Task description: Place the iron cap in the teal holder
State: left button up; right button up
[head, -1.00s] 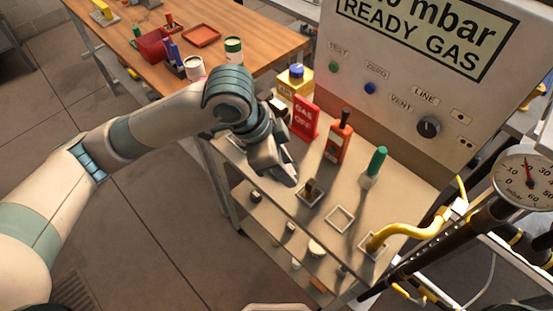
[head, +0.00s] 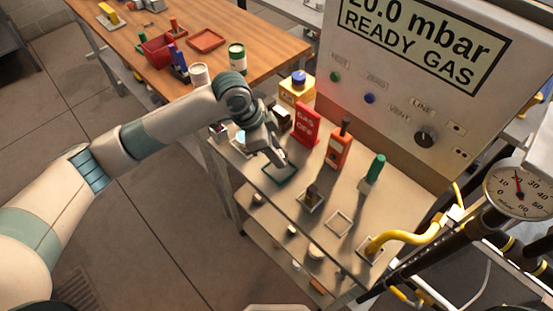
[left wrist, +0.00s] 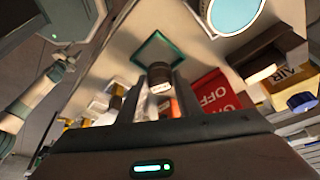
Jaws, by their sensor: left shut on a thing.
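The iron cap (left wrist: 159,77) is a small dark cylinder with a pale marked face. It sits between the fingers of my left gripper in the left wrist view. My left gripper (head: 279,161) is shut on it in the head view, where the cap itself is hard to make out. The teal holder (head: 291,178) is a flat square frame on the cart top, just beyond the fingertips. In the left wrist view the teal holder (left wrist: 143,47) shows behind the cap, its near part hidden. The cap looks apart from it.
A red GAS OFF sign (head: 305,124), an orange bottle (head: 338,150) and a green-handled tool (head: 374,171) stand behind the holder. A dark plug (head: 312,194) stands in a pale frame. An empty pale frame (head: 340,223) and a yellow hose (head: 400,237) lie to the right.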

pick_arm(q)
notch_tip(320, 180, down, 3)
jog(key=shift+f+p, duration=0.2)
jog(key=shift+p, duration=0.6)
jog(key=shift+f, duration=0.25)
jog(key=shift+f, duration=0.2)
jog(key=o, duration=0.8)
jog(key=shift+r, duration=0.15)
jog(key=b+v, duration=0.2)
jog(key=v, duration=1)
jog(key=shift+b, duration=0.35)
